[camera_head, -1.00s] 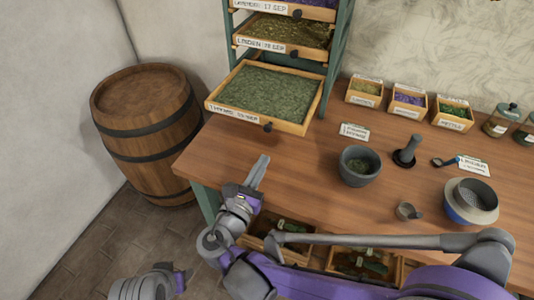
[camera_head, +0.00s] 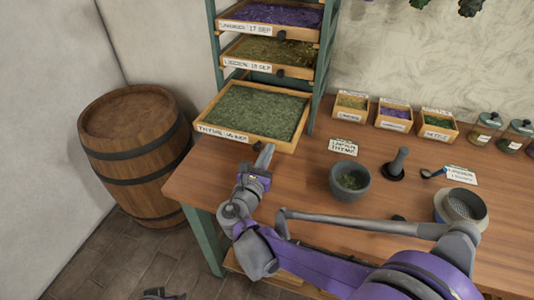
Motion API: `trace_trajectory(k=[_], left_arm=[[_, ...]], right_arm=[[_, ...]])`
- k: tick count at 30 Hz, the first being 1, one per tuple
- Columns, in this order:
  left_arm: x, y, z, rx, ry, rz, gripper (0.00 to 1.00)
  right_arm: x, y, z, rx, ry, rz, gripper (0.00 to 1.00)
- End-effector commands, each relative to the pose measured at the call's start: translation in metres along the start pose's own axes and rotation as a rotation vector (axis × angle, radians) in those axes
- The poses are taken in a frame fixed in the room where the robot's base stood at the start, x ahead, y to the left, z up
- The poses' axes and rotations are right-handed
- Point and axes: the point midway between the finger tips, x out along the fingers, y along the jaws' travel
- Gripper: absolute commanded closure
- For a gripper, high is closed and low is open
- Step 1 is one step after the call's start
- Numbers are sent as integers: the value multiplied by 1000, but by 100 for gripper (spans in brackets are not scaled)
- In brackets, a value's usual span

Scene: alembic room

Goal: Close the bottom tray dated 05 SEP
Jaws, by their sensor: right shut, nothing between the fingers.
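The bottom tray (camera_head: 290,144) is full of green herb and sticks out of the rack toward me. The label (camera_head: 222,133) on its front is too small to read surely. My right gripper (camera_head: 265,156) is shut and empty, with its tips at the front edge of this tray near the dark knob, which it partly hides. I cannot tell whether the tips touch the tray. Only a sliver of what looks like my left arm shows at the bottom edge, and its fingers are not seen.
Above it are a linden tray (camera_head: 246,65) and a purple-filled tray (camera_head: 245,28). A barrel (camera_head: 140,185) stands left of the wooden table (camera_head: 300,185). A mortar (camera_head: 343,188), pestle (camera_head: 397,167), small boxes (camera_head: 393,126) and jars (camera_head: 484,128) stand to the right.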

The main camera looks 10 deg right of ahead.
Motion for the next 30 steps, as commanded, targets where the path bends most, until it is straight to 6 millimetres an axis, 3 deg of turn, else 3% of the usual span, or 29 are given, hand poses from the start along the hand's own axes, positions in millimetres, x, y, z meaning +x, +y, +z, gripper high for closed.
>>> trace_trajectory(k=[6,11,24,30], left_arm=[[0,0,0,0,0,0,50],[0,0,0,0,0,0,50],[-1,0,0,0,0,0,50],[-2,0,-1,0,1,0,50]], right_arm=[[5,0,0,0,0,-1,100],[28,-1,0,0,0,-4,100],[150,-2,0,-1,0,-4,100],[192,-1,0,0,-1,-3,100]])
